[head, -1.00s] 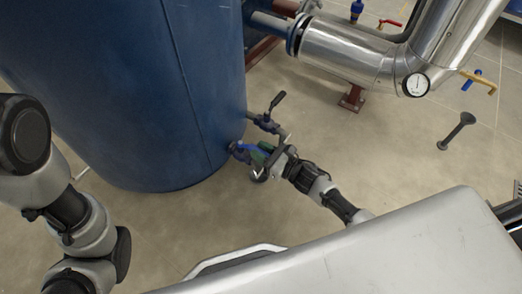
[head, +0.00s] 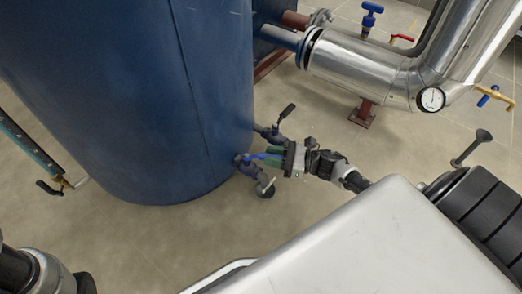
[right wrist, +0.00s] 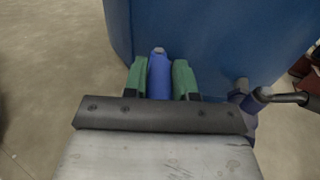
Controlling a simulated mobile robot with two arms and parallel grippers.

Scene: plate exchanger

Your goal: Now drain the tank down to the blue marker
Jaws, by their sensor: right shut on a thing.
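The blue tank (head: 130,90) fills the left of the head view. Low on its right side is a drain valve (head: 245,161) with a blue handle (head: 257,156) and an outlet that turns down. My right gripper (head: 272,157) is shut on the blue handle; the right wrist view shows the handle (right wrist: 160,85) between its two green fingers (right wrist: 160,72). A narrow gauge-like strip (head: 28,148) with a small black-handled valve runs along the tank's left side. No blue marker can be made out. My left gripper is out of view.
A second valve with a black lever (head: 277,125) sits just above the drain valve. Shiny pipework (head: 365,70) with a round dial gauge (head: 431,99) stands at upper right. Open floor (head: 330,115) lies between.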

